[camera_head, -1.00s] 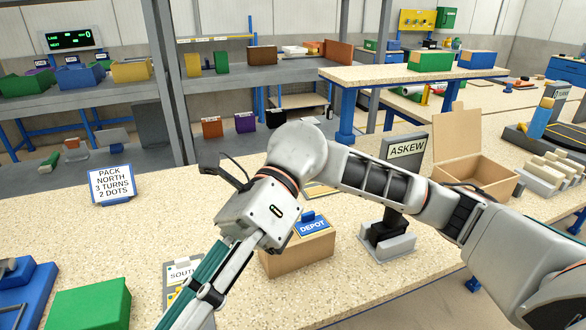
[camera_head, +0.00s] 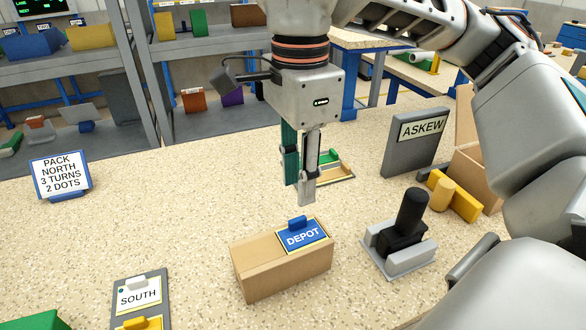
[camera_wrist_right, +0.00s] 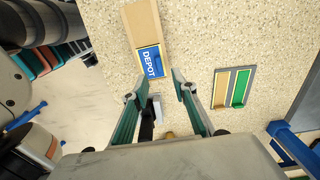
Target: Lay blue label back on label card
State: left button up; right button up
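The blue label (camera_head: 303,236), marked DEPOT with a blue grip tab, lies on top of a brown box (camera_head: 270,274). It also shows in the right wrist view (camera_wrist_right: 151,62). My right gripper (camera_head: 300,192) points down above the box, empty, its fingers apart and clear of the label. Another grey card (camera_head: 120,300) holds a SOUTH label and a yellow label. My left gripper is out of view.
A grey ASKEW sign (camera_head: 411,150) and a black-handled stamp (camera_head: 405,230) on a grey base stand to the right. A PACK NORTH sign (camera_head: 61,174) stands at left. A green block (camera_head: 35,320) is at the front left. The counter between them is clear.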

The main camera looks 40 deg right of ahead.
aim_at(298, 219)
jog(key=shift+f+b, duration=0.5)
jog(key=shift+f, duration=3.1)
grip_shut()
